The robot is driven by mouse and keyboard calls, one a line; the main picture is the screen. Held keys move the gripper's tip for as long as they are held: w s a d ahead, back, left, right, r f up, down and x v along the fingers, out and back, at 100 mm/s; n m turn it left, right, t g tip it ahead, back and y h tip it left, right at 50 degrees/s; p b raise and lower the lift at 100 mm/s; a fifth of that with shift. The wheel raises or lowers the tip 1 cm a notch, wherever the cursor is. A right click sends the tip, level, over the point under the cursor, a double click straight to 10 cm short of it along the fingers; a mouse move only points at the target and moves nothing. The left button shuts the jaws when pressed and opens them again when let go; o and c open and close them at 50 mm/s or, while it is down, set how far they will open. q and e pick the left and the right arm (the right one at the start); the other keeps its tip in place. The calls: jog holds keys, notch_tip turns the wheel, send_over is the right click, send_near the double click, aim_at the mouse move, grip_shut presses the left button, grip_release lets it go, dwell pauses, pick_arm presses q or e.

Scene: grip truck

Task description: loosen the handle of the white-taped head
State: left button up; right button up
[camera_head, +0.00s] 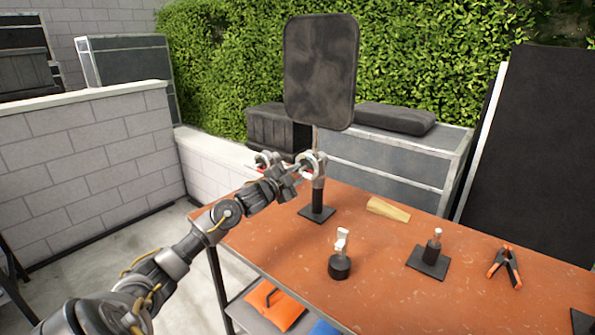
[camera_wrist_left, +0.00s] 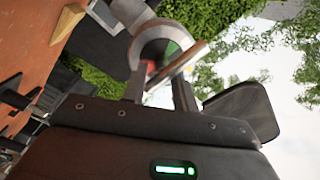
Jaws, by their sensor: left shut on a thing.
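A metal grip head (camera_head: 315,166) sits on top of a black post with a square base at the far left of the orange table. It shows close up in the left wrist view as a round grey disc (camera_wrist_left: 153,42). My left gripper (camera_head: 290,172) is at the head's left side. In the left wrist view its fingers (camera_wrist_left: 160,92) are shut on the metal bar handle (camera_wrist_left: 181,63), which slants across the disc. White tape cannot be made out clearly. My right gripper is not in view.
A dark panel (camera_head: 320,70) stands on a rod above the head. The table (camera_head: 385,275) also holds a wooden wedge (camera_head: 388,209), a round-based clamp piece (camera_head: 340,266), a square-based post (camera_head: 429,262) and an orange-tipped spring clamp (camera_head: 505,266). Bare tabletop lies between them.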

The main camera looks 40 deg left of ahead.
pick_arm(q)
jog(key=shift+f+n, duration=0.2)
jog(key=shift+n, duration=0.1)
jog(key=o, duration=1)
jog(key=shift+a, duration=0.15)
jog(key=o, duration=0.3)
jog(key=shift+r, duration=0.1)
